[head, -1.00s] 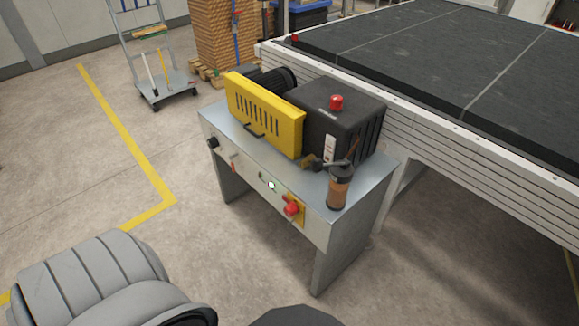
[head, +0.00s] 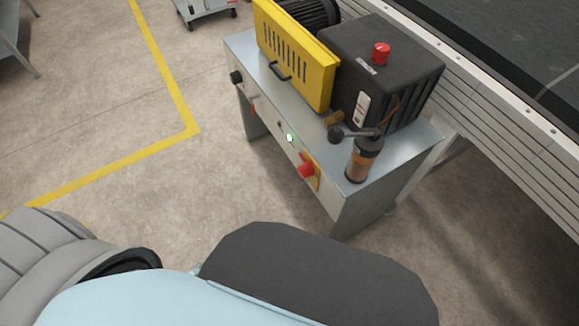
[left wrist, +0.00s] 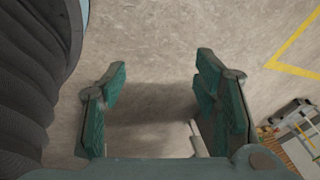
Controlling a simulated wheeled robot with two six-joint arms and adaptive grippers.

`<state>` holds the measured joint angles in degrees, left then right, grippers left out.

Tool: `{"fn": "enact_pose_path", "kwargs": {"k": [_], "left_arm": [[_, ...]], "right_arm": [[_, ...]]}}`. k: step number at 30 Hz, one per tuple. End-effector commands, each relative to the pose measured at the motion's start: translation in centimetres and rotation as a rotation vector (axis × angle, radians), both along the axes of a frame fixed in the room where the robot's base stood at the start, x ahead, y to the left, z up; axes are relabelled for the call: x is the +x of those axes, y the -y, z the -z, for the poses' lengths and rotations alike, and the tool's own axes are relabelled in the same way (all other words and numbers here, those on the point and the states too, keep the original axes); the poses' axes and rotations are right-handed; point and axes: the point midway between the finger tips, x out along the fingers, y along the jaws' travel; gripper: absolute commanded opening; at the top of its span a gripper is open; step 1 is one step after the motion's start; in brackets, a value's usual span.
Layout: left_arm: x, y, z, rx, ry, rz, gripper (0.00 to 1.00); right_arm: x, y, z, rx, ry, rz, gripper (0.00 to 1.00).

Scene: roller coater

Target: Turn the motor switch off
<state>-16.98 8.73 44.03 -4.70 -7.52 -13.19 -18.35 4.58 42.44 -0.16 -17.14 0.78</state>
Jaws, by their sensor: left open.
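The machine's metal stand (head: 411,150) has a front panel with a red rotary switch (head: 306,168) on a yellow plate. A small lit green-white lamp (head: 290,138) sits left of it, and a black knob (head: 236,77) is at the panel's far left end. I cannot tell which control is the motor switch. My left gripper (left wrist: 160,80) is open and empty, with bare floor behind its green-padded fingers in the left wrist view. Neither gripper's fingers show in the head view, where parts of my own arms fill the bottom.
On the stand are a yellow guard (head: 300,60), a black box (head: 400,75) with a red button (head: 381,53), and an orange-brown cylinder (head: 362,160) by a lever. A conveyor (head: 530,140) runs behind. Floor (head: 130,200) in front and left is clear.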

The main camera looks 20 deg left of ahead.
Motion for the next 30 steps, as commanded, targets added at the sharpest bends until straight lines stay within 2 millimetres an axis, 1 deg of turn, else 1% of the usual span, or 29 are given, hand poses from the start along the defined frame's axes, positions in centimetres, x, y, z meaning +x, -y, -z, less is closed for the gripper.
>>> {"fn": "enact_pose_path", "kwargs": {"k": [1,2,3,4,5,6,7,8,9,10,12,13,15,17,18,20,23,27,30], "left_arm": [[5.2,-2.2,2.4,0.101,0.119,0.185,0.56],[8.7,-3.3,2.2,0.187,0.201,0.331,0.56],[13.5,-4.5,1.2,0.330,0.317,0.536,0.56],[16.9,-4.8,0.1,0.450,0.403,0.702,0.56],[19.9,-4.7,-1.4,0.587,0.486,0.867,0.56],[23.2,-4.0,-3.6,0.787,0.587,1.077,0.56],[25.1,-3.1,-5.4,0.948,0.658,1.225,0.56],[26.5,-1.9,-7.1,1.110,0.721,1.359,0.56],[27.6,0.0,-9.2,1.327,0.797,1.514,0.56],[28.0,1.5,-10.5,1.482,0.845,1.611,0.56],[27.9,4.8,-13.0,1.810,0.932,1.777,0.56],[27.6,5.9,-13.8,1.928,0.959,1.825,0.56],[26.9,7.9,-15.2,2.138,1.005,1.891,0.56],[26.5,8.9,-16.0,2.240,1.023,1.914,0.56],[26.5,9.4,-16.3,-2.263,-1.024,-1.909,0.56],[27.0,9.9,-16.8,-2.262,-1.016,-1.892,0.56],[28.5,11.1,-17.2,-2.268,-1.022,-1.894,0.56],[31.8,13.8,-17.1,-2.270,-1.026,-1.897,0.56],[33.9,15.6,-16.9,-2.268,-1.027,-1.901,0.56]], "right_arm": [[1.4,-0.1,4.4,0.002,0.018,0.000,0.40],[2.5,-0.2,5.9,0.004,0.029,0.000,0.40],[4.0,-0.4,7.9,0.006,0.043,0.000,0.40],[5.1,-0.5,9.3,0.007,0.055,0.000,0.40],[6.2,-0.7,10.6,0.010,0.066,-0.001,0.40],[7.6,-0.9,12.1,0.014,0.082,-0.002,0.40],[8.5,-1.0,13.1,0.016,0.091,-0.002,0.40],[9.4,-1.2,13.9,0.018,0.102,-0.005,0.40],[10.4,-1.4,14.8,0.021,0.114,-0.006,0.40],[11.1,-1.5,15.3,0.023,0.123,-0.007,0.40],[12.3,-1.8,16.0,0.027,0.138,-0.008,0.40],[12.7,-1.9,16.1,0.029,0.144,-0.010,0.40],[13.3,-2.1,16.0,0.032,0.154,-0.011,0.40],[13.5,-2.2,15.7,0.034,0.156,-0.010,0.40],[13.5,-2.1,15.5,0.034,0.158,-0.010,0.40],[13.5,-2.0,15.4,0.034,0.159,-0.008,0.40],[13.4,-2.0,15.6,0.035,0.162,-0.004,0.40],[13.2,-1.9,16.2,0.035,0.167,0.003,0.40],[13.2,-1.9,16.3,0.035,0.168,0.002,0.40]]}}
